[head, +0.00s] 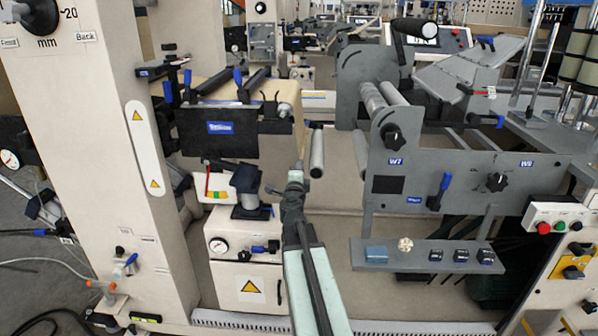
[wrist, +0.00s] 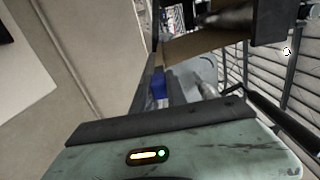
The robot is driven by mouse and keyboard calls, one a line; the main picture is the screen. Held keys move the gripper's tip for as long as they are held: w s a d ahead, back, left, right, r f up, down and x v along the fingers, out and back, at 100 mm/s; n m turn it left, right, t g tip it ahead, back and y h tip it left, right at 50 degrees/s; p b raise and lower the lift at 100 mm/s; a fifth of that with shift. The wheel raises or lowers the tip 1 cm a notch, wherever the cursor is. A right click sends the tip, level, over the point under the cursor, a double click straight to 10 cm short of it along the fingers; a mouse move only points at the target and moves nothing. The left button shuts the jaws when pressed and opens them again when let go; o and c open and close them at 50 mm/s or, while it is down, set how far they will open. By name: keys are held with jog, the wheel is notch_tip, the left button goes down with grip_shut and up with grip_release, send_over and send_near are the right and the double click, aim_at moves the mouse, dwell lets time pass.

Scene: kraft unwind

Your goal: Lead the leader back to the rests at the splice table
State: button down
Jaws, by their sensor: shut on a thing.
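My gripper (head: 296,170) is near the middle of the head view, at the end of my pale green arm, in front of the gap between the left unwind stand and the grey frame. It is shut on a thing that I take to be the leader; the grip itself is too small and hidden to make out. In the wrist view a brown kraft sheet (wrist: 205,44) spans beyond my gripper's body. I cannot tell which parts are the rests.
The tan roll (head: 205,85) sits behind a black panel (head: 218,130) at left. A cream cabinet (head: 245,280) and column (head: 140,130) bound the left. A grey shelf (head: 400,262) juts out at lower right.

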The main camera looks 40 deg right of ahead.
jog(key=shift+r+p, duration=2.55)
jog(key=shift+r, duration=0.5)
notch_tip(320, 180, up, 22)
jog(key=p, duration=2.2)
jog(key=w+a, duration=0.2)
jog(key=w+a+r+p, duration=0.1)
jog(key=a, duration=0.1)
jog(key=shift+w, duration=0.35)
